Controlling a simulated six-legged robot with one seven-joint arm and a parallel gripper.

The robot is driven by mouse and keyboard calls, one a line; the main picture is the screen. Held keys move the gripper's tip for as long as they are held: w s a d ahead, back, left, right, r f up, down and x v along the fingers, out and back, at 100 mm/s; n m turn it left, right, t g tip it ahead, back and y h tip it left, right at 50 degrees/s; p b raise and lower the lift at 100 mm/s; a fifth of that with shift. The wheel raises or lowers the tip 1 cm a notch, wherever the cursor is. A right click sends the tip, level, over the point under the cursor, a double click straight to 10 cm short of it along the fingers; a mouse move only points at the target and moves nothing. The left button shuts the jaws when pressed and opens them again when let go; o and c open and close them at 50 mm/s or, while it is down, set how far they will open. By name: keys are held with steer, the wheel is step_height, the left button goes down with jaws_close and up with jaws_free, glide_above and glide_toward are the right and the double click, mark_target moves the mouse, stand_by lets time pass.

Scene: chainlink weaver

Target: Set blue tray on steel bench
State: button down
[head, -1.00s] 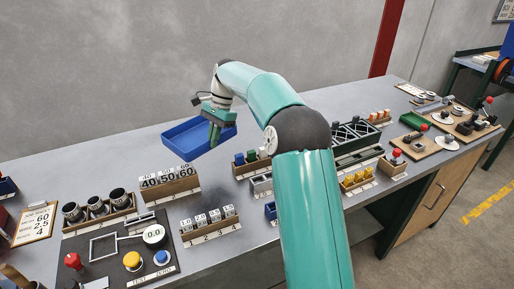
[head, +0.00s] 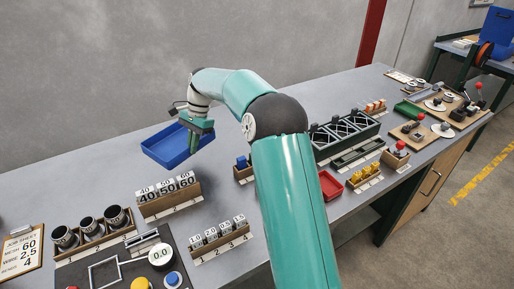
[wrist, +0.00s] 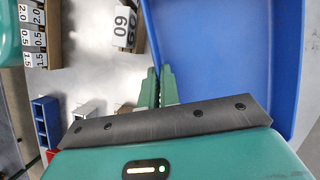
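The blue tray (head: 165,150) is at the back of the steel bench (head: 75,185), behind the rack of white blocks marked 40, 50 and 60. My gripper (head: 200,133) is at the tray's right side. In the wrist view my gripper's two fingers (wrist: 159,86) are close together on the tray's wall, and the blue tray (wrist: 215,50) fills the right half. The tray looks empty and roughly level. I cannot tell whether its underside touches the bench.
The number-block rack (head: 168,196) stands just in front of the tray. A wooden rack of dark cups (head: 90,228) is at front left. A red tray (head: 330,186) and green racks (head: 345,132) lie right of my arm. Bare bench shows left of the tray.

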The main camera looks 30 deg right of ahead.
steer(key=f, duration=0.6)
steer(key=shift+w+f, duration=0.1)
steer(key=shift+w, duration=0.1)
steer(key=shift+s+f, duration=0.15)
steer(key=shift+f, duration=1.9)
steer(key=c, duration=1.7)
jaws_free()
steer(key=shift+f, duration=0.15)
steer(key=shift+o, duration=0.3)
